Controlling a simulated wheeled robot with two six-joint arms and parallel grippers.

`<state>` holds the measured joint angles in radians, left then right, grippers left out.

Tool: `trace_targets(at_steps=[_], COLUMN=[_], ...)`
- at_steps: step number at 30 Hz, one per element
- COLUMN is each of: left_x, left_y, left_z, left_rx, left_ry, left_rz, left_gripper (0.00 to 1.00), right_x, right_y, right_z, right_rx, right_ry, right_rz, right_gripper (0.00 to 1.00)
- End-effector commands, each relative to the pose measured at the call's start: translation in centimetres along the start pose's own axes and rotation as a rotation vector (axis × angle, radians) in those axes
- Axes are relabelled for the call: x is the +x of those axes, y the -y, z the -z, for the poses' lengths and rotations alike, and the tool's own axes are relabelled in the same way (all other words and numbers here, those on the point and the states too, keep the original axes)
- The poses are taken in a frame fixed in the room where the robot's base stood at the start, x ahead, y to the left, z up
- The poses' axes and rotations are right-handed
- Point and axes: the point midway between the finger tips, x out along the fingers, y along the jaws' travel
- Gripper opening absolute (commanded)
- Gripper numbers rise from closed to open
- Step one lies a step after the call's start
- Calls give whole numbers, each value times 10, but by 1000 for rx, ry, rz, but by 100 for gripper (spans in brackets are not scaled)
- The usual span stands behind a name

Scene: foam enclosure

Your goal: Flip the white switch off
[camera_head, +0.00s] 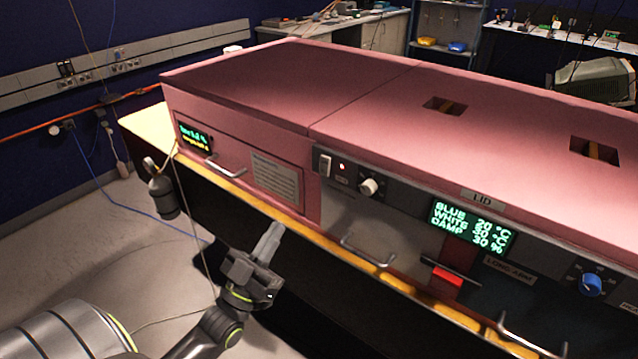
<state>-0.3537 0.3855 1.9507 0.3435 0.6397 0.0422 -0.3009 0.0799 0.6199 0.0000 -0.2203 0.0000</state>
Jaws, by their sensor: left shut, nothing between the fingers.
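The white switch (326,165) is a small upright rocker on the dark control strip of the pink foam enclosure (330,85). A small red light (342,167) glows just right of it, and a white knob (369,186) sits further right. Whether the rocker is tipped up or down is too small to tell. My left gripper (268,243) is shut and empty, pointing up and away in front of the enclosure. It is below and left of the switch, apart from it. My right gripper is not in view.
Metal handles (368,252) stick out along the front, above a yellow edge. A lit display (472,228), a red block (446,279) and a blue knob (590,284) lie to the right. A dark cylinder (164,195) hangs at the left corner. Floor is open at left.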

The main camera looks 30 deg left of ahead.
Motion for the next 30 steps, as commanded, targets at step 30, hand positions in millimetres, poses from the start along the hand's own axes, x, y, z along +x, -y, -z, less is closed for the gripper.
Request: trace_targets(at_steps=[30], left_x=[122], left_y=[0], left_z=[-22], left_rx=[0], left_ry=[3], left_rz=[2], left_gripper=[0], right_x=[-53], right_y=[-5], right_z=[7], right_rx=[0], right_ry=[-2], right_rz=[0], right_gripper=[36])
